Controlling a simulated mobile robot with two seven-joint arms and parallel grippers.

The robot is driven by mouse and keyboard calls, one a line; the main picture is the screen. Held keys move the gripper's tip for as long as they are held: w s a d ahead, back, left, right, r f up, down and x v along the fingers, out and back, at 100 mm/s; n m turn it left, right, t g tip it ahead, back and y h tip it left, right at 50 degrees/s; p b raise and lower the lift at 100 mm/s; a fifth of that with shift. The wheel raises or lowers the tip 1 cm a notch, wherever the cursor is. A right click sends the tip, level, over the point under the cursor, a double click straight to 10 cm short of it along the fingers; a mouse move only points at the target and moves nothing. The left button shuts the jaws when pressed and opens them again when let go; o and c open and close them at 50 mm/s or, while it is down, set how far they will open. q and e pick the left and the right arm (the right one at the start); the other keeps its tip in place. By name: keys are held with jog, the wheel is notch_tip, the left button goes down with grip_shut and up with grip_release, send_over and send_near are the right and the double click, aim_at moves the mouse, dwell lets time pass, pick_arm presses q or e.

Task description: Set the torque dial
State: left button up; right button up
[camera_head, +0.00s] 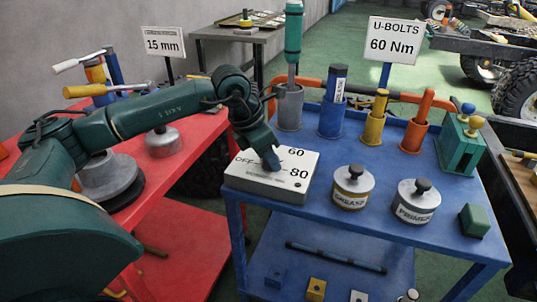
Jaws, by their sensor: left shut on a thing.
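The torque dial box (262,187) is a light grey box on the left front corner of the blue cart. Its top shows the markings OFF, 60 and 80. My left gripper (272,163) reaches down onto the middle of its top and is shut on the dial's knob, which the fingers hide. I cannot tell where the dial points. A sign (394,40) behind the cart reads U-BOLTS 60 Nm. My right gripper is not in view.
On the blue cart (318,221) stand a GREASE tin (350,198), a PRIMER tin (414,215), a green block (474,220) and several tool holders along the back. A red cart (190,150) with a 15 mm sign (163,43) stands left. Free top lies between box and tins.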

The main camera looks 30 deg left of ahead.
pick_arm(q)
jog(key=c, duration=0.4)
jog(key=shift+m, duration=0.3)
jog(key=m+h, duration=0.1)
jog(key=m, duration=0.2)
jog(key=shift+w+g, duration=0.1)
jog(key=shift+g, duration=0.3)
jog(key=m+g, duration=0.1)
jog(key=m, duration=0.2)
jog(key=shift+w+a+m+h+p, duration=0.1)
jog(key=shift+m+h+p, duration=0.2)
jog(key=shift+h+p, duration=0.1)
jog(key=shift+m+g, duration=0.6)
jog(key=shift+m, duration=0.6)
jog(key=shift+m+g, duration=0.3)
jog(key=shift+m, duration=0.4)
jog(key=shift+w+m, duration=0.1)
jog(key=shift+m, duration=0.2)
